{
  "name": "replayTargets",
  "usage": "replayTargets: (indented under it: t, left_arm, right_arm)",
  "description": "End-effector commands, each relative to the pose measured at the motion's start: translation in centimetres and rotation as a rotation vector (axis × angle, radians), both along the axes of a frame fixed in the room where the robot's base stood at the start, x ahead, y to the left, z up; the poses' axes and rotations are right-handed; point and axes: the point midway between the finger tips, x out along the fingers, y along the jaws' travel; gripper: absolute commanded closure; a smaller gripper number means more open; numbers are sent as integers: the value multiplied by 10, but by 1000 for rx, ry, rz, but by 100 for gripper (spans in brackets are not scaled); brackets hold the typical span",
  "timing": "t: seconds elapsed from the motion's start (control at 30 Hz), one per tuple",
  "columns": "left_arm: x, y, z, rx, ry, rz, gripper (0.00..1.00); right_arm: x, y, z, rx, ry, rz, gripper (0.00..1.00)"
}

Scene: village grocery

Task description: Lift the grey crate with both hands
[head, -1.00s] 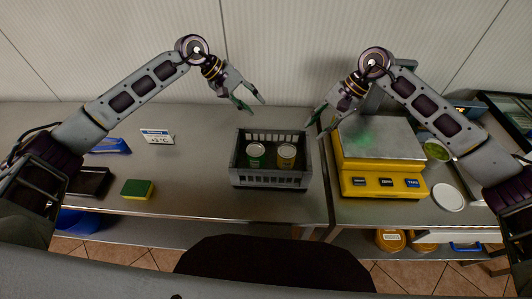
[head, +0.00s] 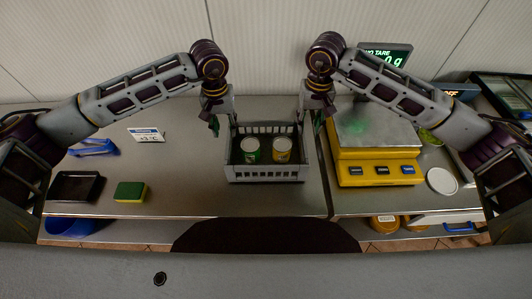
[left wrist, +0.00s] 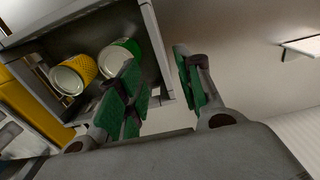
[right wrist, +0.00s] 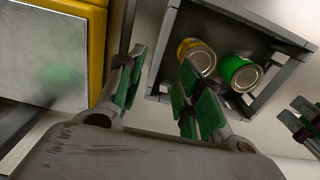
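The grey crate (head: 265,177) stands upright on the metal counter, holding a green can (head: 250,150) and a yellow can (head: 281,150). My left gripper (head: 222,117) is at the crate's left side, pointing down. In the left wrist view its open fingers (left wrist: 158,88) appear on either side of the crate's side wall (left wrist: 157,45). My right gripper (head: 311,117) is at the crate's right side, also pointing down. In the right wrist view its open fingers (right wrist: 163,88) appear on either side of the opposite wall (right wrist: 167,45). I cannot tell whether either gripper touches the crate.
A yellow scale (head: 375,170) stands close to the right of the crate and my right gripper. A sponge (head: 130,191), a black tray (head: 76,187) and a price sign (head: 146,136) are on the left. The counter's front edge is close before the crate.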

Motion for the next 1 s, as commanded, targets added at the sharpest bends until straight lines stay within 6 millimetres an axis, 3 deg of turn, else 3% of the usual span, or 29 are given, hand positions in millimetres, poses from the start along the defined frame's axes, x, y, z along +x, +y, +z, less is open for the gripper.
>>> replayTargets:
  t: [0.37, 1.0]
  left_arm:
    - [0, 0, -21, -1, 4, 1, 64]
    - [0, 0, -97, -2, 2, 2, 64]
  right_arm:
    - [-1, 0, -21, 0, 4, -2, 64]
    - [0, 0, -97, 1, 3, -3, 64]
